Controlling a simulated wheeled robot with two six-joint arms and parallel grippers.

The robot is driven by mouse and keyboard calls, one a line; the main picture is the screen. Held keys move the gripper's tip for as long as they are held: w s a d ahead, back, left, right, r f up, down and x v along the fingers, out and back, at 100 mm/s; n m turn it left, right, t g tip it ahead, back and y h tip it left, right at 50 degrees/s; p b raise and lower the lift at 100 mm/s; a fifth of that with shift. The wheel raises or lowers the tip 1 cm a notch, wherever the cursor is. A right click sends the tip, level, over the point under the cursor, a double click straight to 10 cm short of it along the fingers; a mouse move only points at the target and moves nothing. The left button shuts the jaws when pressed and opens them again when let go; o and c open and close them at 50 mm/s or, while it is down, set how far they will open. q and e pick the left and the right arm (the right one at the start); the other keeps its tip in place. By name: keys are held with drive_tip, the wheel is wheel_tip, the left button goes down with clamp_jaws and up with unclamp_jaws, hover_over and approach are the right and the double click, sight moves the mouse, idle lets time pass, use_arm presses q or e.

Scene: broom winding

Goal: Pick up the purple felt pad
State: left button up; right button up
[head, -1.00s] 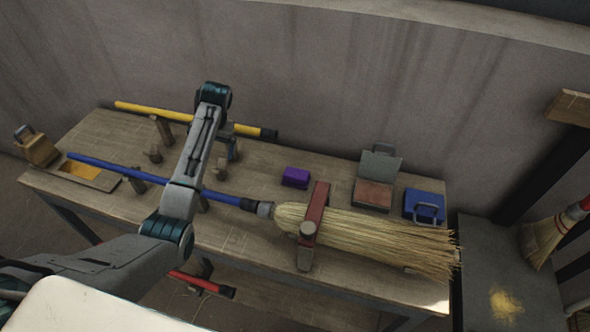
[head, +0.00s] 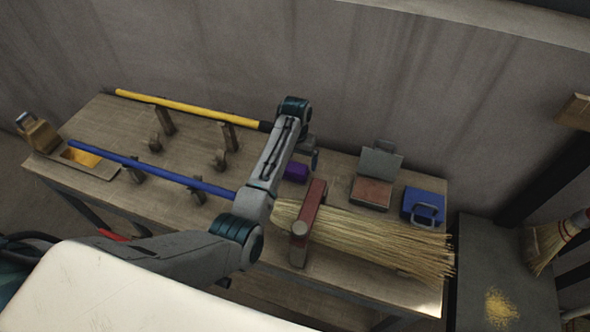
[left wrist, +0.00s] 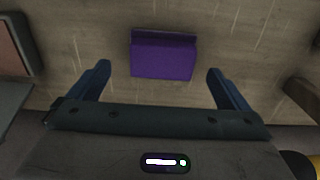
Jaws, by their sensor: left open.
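The purple felt pad (head: 296,172) lies on the wooden table, partly hidden by my left arm in the head view. In the left wrist view the purple felt pad (left wrist: 163,57) lies flat on the wood, just beyond and between the fingertips. My left gripper (left wrist: 160,72) is open, with one finger to each side of the pad and nothing held. In the head view my left gripper (head: 310,160) is mostly hidden behind its own wrist, over the pad. My right gripper is not in view.
A straw broom (head: 375,238) lies under a red clamp (head: 310,208) in front of the pad. A grey box with a reddish pad (head: 371,192) and a blue box (head: 424,206) stand to the right. A yellow pole (head: 190,109) rests on pegs at the back left.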

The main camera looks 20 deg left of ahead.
sight(295, 167)
use_arm(q)
wheel_tip(295, 167, down, 3)
drive_tip(key=shift+a+f+p, duration=0.15)
drive_tip(key=shift+f+p, duration=0.05)
drive_tip(key=shift+p, duration=0.5)
drive_tip(key=shift+f, duration=0.6)
drive_tip(key=c, duration=1.1)
